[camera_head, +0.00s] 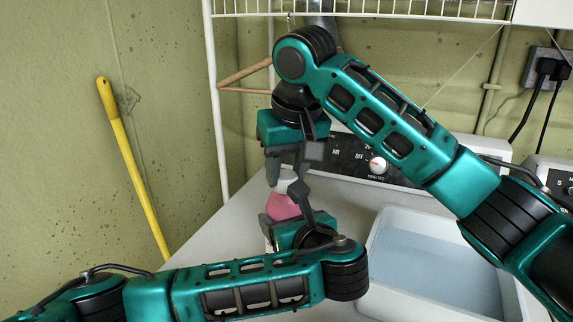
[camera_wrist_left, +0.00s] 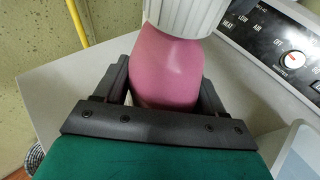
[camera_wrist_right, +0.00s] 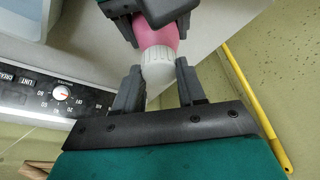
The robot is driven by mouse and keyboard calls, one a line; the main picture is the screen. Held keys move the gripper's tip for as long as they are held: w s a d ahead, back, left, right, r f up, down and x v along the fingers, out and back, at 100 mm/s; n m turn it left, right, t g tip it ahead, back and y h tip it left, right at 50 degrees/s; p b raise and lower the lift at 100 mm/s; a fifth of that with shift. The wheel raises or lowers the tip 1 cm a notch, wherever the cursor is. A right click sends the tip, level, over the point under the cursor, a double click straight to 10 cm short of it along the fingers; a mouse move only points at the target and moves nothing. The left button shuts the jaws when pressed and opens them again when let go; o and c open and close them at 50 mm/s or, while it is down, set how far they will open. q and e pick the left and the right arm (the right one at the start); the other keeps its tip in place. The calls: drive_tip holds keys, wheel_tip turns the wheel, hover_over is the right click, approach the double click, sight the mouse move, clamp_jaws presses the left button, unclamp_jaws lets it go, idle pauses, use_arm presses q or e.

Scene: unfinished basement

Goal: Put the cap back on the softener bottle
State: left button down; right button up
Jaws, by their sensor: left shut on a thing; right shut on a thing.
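The pink softener bottle (camera_head: 283,207) stands upright over the grey machine top. My left gripper (camera_head: 286,212) is shut around the bottle's body; its fingers flank the pink sides in the left wrist view (camera_wrist_left: 168,72). The white ribbed cap (camera_wrist_right: 158,68) is at the bottle's top and meets the pink shoulder with no gap showing. My right gripper (camera_wrist_right: 160,84) comes from above and is shut on the cap, one finger on each side. In the head view the cap (camera_head: 287,181) is partly hidden by the fingers. The neck and threads are hidden, so I cannot tell whether it is seated.
A white tub (camera_head: 376,262) with a pale blue inside is at the right. A control panel with a dial (camera_head: 377,165) stands behind the grippers. A yellow pole (camera_head: 131,160) leans on the wall at the left. A white wire shelf (camera_head: 400,10) hangs above.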

drive_tip(key=m+h, duration=0.1)
drive_tip(key=m, duration=0.5)
drive_tip(key=shift+a+h, duration=0.2)
drive_tip(key=shift+h, duration=0.2)
drive_tip(key=m+h, duration=0.1)
drive_tip(key=m, duration=0.3)
drive_tip(key=shift+r, duration=0.1)
drive_tip(key=m+h, duration=0.1)
drive_tip(key=m, duration=0.2)
drive_tip(key=shift+w+a+m+g, duration=0.1)
drive_tip(key=shift+m+g, duration=0.3)
drive_tip(key=m+g, duration=0.1)
drive_tip(key=m, duration=0.3)
drive_tip(key=shift+h, duration=0.4)
drive_tip(key=m, duration=0.2)
drive_tip(key=m+g, duration=0.1)
drive_tip(key=m, duration=0.1)
drive_tip(key=shift+w+a+m, duration=0.1)
drive_tip(key=shift+w+m, duration=0.05)
drive_tip(key=shift+m, duration=0.15)
drive_tip(key=m+g, duration=0.1)
drive_tip(key=m, duration=0.2)
drive_tip(key=shift+m, duration=0.3)
drive_tip(key=m+g, duration=0.1)
drive_tip(key=m, duration=0.2)
drive_tip(key=shift+y, duration=0.3)
